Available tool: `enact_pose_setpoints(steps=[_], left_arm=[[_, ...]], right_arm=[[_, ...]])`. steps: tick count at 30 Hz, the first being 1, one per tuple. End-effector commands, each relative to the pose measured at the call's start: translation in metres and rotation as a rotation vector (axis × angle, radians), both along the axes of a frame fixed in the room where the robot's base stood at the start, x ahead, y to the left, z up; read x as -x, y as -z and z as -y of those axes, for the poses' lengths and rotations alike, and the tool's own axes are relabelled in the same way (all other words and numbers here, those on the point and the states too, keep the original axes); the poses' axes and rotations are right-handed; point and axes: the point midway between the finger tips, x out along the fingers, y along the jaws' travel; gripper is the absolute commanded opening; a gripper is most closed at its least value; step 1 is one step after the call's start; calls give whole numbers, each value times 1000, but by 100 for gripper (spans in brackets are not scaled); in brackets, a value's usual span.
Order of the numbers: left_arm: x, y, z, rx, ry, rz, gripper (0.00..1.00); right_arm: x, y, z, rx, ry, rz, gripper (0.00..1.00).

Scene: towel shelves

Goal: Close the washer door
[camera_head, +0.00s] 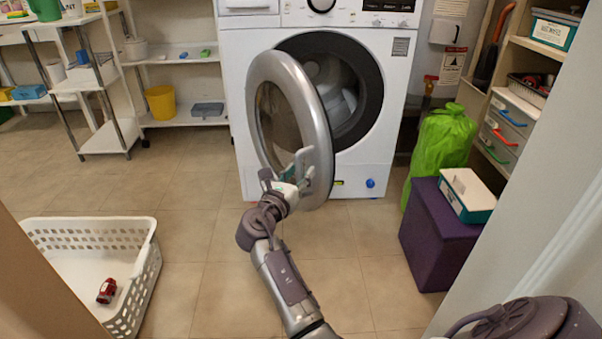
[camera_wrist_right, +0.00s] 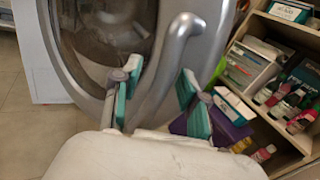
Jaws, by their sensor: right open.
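The white washer (camera_head: 240,110) stands at the back centre. Its round door (camera_head: 325,150), with a wide silver rim and dark glass, stands open toward me, and the dark drum opening (camera_head: 350,85) shows behind it. My right gripper (camera_head: 288,180) is at the lower front of the door. In the right wrist view, the door (camera_wrist_right: 85,70) fills the upper left, with its curved silver handle (camera_wrist_right: 172,55) in front of the gripper. My right gripper (camera_wrist_right: 158,105) is open, its teal-padded fingers apart on either side of the handle's lower part. Whether they touch it I cannot tell. My left gripper does not show.
A white laundry basket (camera_head: 150,255) with a red toy car (camera_head: 107,291) inside stands at the lower left. A purple box (camera_head: 425,240) and a green bag (camera_head: 440,140) stand right of the washer. Shelves flank both sides. The tiled floor before the washer is clear.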

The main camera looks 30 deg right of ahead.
Motion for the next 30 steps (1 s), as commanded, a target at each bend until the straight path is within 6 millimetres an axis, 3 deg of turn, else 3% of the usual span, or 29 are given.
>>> enact_pose_setpoints(steps=[1, 9, 23, 30], left_arm=[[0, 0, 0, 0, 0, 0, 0], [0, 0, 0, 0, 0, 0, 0], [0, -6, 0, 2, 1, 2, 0], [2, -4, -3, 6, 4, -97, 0]], right_arm=[[0, 0, 0, 0, 0, 0, 43], [0, 0, 0, 0, 0, 0, 0], [0, -2, 5, 3, -8, -1, 0], [3, -7, 39, 12, -75, -6, 0]])
